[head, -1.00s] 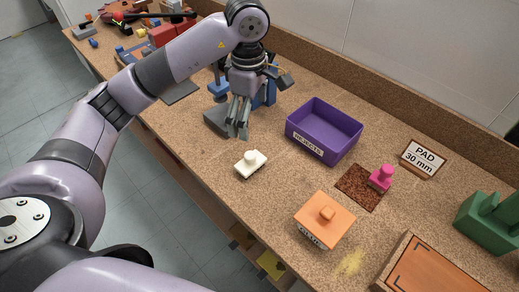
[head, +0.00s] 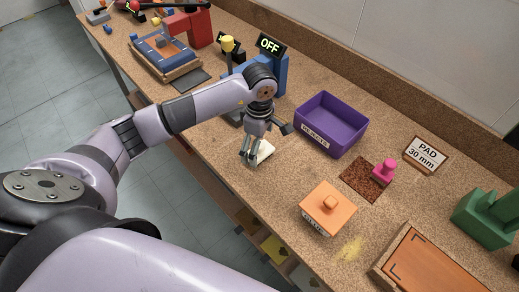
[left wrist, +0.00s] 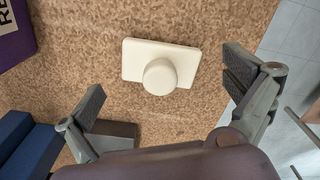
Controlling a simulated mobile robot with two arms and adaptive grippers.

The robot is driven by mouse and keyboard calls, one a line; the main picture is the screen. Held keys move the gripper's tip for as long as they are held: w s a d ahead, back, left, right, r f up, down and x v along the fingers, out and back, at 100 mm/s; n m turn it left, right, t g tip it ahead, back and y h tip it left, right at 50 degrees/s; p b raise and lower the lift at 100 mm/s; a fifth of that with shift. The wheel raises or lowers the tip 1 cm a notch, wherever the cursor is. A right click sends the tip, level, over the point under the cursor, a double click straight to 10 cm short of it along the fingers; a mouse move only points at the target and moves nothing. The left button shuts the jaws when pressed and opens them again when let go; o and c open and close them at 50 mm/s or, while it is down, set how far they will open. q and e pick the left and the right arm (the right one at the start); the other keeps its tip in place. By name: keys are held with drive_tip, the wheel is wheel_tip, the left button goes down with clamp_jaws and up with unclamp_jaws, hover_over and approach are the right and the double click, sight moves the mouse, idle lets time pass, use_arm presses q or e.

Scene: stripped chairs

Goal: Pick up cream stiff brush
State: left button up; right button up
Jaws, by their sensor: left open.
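The cream stiff brush (left wrist: 160,65) lies on the speckled bench, a flat rectangular block with a round knob on top. In the left wrist view it sits ahead of and between the fingers, touching neither. In the head view the brush (head: 265,150) is partly hidden behind my left gripper (head: 249,160). My left gripper is open and empty just over the brush, and its spread fingers also show in the left wrist view (left wrist: 165,105). My right gripper is not seen.
A purple REJECTS bin (head: 331,124) stands right of the brush. An orange knobbed block (head: 328,208), a pink knobbed piece (head: 384,172) on a brown patch and a green block (head: 486,220) lie further right. A blue device with an OFF sign (head: 269,45) stands behind my arm.

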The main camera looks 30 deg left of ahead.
use_arm(q)
drive_tip(key=shift+f, duration=1.35)
drive_tip(key=shift+c, duration=0.4)
drive_tip(key=c, duration=1.1)
